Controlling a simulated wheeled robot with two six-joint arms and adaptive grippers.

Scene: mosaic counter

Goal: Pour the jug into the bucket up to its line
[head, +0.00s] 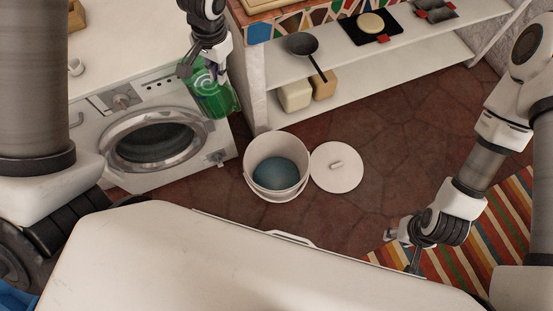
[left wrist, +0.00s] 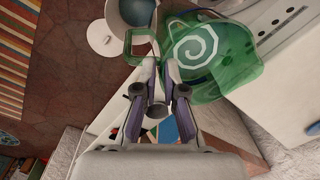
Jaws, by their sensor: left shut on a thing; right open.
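A green see-through jug (head: 212,98) with a pale spiral on its side is held in front of the washing machine's right side. My left gripper (head: 205,68) is shut on it; in the left wrist view the fingers (left wrist: 161,90) close at the jug (left wrist: 212,58) beside its green handle. A white bucket (head: 250,180) stands on the floor below and to the right of the jug, with blue-grey liquid (head: 280,174) in it. No line on the bucket can be made out. My right gripper (head: 402,250) is open and empty over the striped rug.
A white lid (head: 337,167) lies right of the bucket. A washing machine (head: 95,150) stands at left. A shelf unit (head: 360,88) behind holds a pan (head: 303,46) and boxes. Open tiled floor lies right of the lid, up to the rug (head: 505,225).

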